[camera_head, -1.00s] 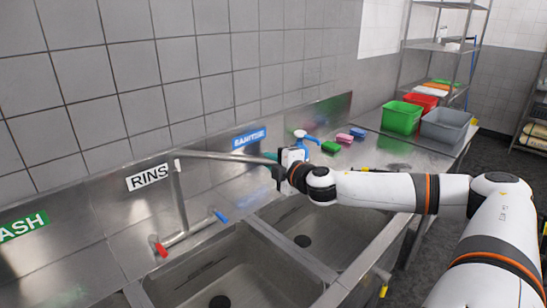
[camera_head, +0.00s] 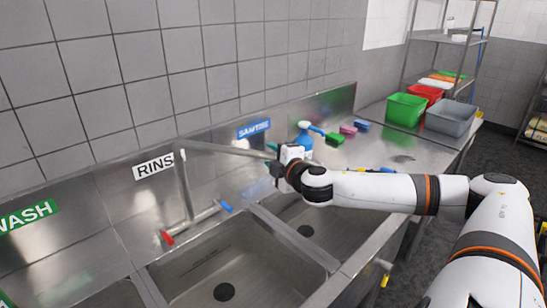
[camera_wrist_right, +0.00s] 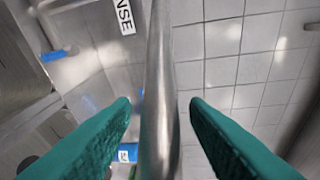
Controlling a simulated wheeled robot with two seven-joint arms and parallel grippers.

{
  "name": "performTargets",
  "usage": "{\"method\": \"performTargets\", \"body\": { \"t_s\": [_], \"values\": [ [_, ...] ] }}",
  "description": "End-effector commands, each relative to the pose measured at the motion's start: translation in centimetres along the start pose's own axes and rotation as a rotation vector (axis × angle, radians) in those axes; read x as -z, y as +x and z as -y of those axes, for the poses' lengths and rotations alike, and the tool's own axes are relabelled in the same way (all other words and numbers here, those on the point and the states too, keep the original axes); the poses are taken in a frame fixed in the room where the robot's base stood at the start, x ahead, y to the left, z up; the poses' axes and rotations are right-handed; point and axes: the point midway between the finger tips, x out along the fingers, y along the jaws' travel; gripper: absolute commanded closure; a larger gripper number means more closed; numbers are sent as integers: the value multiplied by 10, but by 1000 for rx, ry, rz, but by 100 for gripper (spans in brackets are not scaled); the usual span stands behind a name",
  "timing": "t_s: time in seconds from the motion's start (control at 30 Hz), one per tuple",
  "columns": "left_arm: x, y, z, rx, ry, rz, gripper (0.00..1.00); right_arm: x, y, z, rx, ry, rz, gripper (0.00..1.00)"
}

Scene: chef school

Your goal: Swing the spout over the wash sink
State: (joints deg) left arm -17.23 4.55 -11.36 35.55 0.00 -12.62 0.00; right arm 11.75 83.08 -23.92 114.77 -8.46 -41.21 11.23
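The metal spout (camera_head: 225,149) runs to the right from the top of the tap riser (camera_head: 183,185), beside the RINSE label. Its free end points toward the sanitise side, away from the wash sink. The wash sink (camera_head: 122,296) is partly in view at the bottom left, below the green WASH label (camera_head: 28,215). My right gripper (camera_head: 273,160) is at the spout's free end. In the right wrist view, its green fingers (camera_wrist_right: 160,110) are open on both sides of the spout (camera_wrist_right: 159,95), with visible gaps. My left gripper is not in view.
The rinse sink (camera_head: 235,262) lies below the tap, with the sanitise sink (camera_head: 318,222) to its right. A blue spray bottle (camera_head: 304,137) stands close behind my right gripper. Sponges (camera_head: 347,130) and crates (camera_head: 406,110) are farther right. The tiled wall bounds the back.

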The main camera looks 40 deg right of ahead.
Motion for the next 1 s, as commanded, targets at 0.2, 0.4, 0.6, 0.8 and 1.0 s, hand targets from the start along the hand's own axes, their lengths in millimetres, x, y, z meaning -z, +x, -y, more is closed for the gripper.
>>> {"method": "performTargets", "body": {
  "t_s": [0.2,0.4,0.6,0.8,1.0],
  "values": [
    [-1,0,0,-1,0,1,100,0,0,0,-1,-1,0,59],
    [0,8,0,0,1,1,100,3,-10,-2,0,-8,-3,59],
    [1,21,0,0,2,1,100,0,-31,-4,-3,-13,2,59],
    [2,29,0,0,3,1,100,0,-59,-2,0,-11,2,59],
    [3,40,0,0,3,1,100,0,-94,-1,2,-3,0,59]
  ]
}}
